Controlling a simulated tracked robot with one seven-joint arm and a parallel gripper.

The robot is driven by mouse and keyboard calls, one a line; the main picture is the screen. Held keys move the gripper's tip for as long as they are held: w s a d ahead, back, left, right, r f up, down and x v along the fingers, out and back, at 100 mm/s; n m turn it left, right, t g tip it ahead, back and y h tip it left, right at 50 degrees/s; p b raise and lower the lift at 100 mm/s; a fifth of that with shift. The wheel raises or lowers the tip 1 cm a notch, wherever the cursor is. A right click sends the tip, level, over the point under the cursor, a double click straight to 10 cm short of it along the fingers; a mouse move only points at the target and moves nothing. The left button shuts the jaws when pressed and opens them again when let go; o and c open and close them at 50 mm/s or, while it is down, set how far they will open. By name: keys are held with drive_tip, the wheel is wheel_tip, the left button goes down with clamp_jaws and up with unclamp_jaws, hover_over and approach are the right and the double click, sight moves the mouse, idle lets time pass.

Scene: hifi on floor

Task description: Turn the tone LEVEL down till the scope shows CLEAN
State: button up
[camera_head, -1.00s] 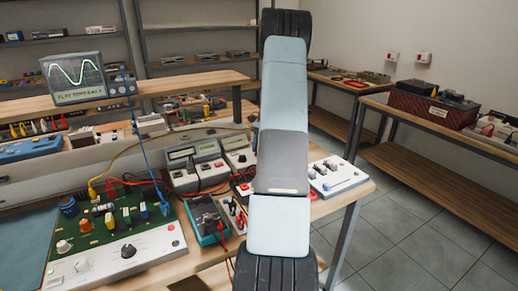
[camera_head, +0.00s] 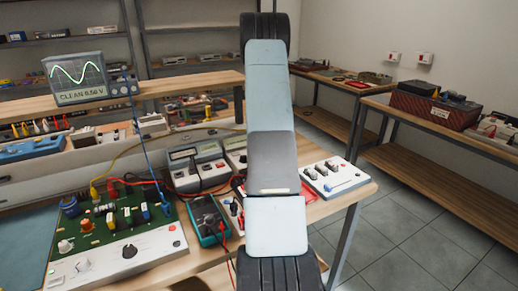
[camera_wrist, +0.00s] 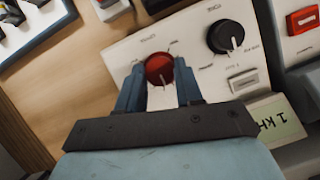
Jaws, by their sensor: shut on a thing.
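The scope (camera_head: 88,76) stands on the shelf at the left in the head view. In the wrist view, my gripper (camera_wrist: 160,80) is shut on a red knob (camera_wrist: 158,66) with a pale pointer, one finger on each side. The knob sits on the white panel of the tone box (camera_wrist: 197,62); its small label is too blurred to read. A black knob (camera_wrist: 226,37) stands beside it, to the right, untouched. In the head view my arm hides my gripper and the red knob.
A green circuit board (camera_head: 110,222) with leads, a teal meter (camera_head: 208,219) and a white switch box (camera_head: 331,180) stand on the bench around my arm. A red button (camera_wrist: 303,20) is at the far right.

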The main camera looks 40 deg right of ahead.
drive_tip(key=shift+w+a+n, duration=0.15)
drive_tip(key=shift+n, duration=0.25)
drive_tip(key=o, duration=0.9)
drive_tip(key=shift+c, duration=0.2)
drive_tip(key=shift+o, duration=0.9)
drive_tip(key=shift+r, duration=0.45)
wheel_tip(320, 180, up, 2)
drive_tip(key=shift+r, duration=0.25)
drive_tip(key=s+a+r, duration=0.7)
drive_tip(key=s+r, duration=0.2)
drive_tip(key=s, duration=0.3)
drive_tip(key=shift+a+r, duration=0.15)
drive_tip(key=shift+r, duration=0.05)
